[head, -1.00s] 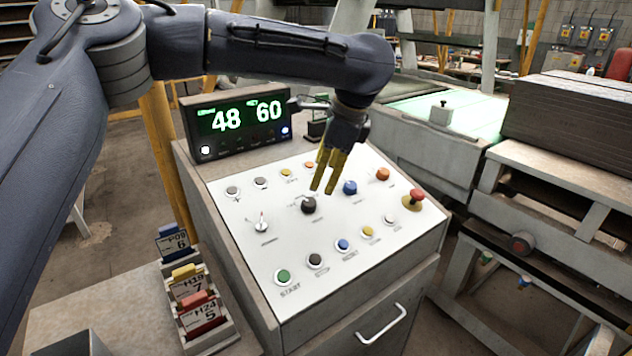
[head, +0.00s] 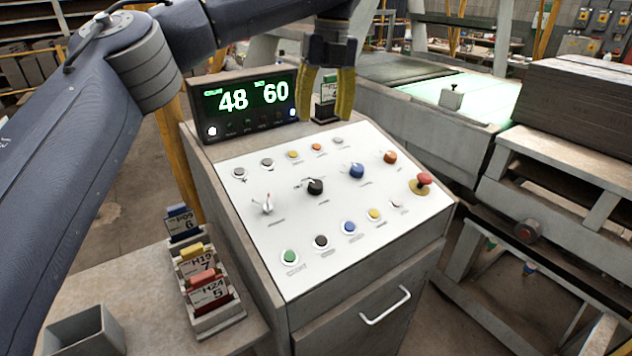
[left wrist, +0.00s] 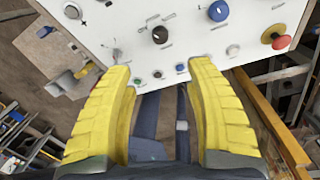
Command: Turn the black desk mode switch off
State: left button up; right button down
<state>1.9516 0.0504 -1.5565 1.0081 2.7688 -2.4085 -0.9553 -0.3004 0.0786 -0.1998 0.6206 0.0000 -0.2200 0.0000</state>
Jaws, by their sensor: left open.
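The black desk mode switch (head: 315,187) is a round black knob in the middle of the white sloping panel (head: 240,220). It also shows in the left wrist view (left wrist: 160,35), near the top. My left gripper (head: 325,118) is open and empty, with its yellow fingers pointing down above the back edge of the panel. It is behind the switch and apart from it. In the left wrist view the two fingers (left wrist: 165,75) are spread wide with nothing between them. The small labels around the switch are too blurred to read. My right gripper is not in view.
A blue knob (head: 356,171), a silver lever switch (head: 266,204) and a red mushroom button (head: 423,180) surround the switch, with several push buttons. A display reading 48 and 60 (head: 243,104) stands behind. Card holders (head: 215,318) stand at the lower left.

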aim_at(316, 182)
pick_arm(q)
jog(key=f, duration=0.5)
jog(key=a+f, duration=0.1)
jog(key=f, duration=1.1)
jog(key=shift+s+a+f, duration=0.15)
jog(key=shift+s+a, duration=0.05)
jog(key=shift+a, duration=0.05)
jog(key=shift+o, duration=0.3)
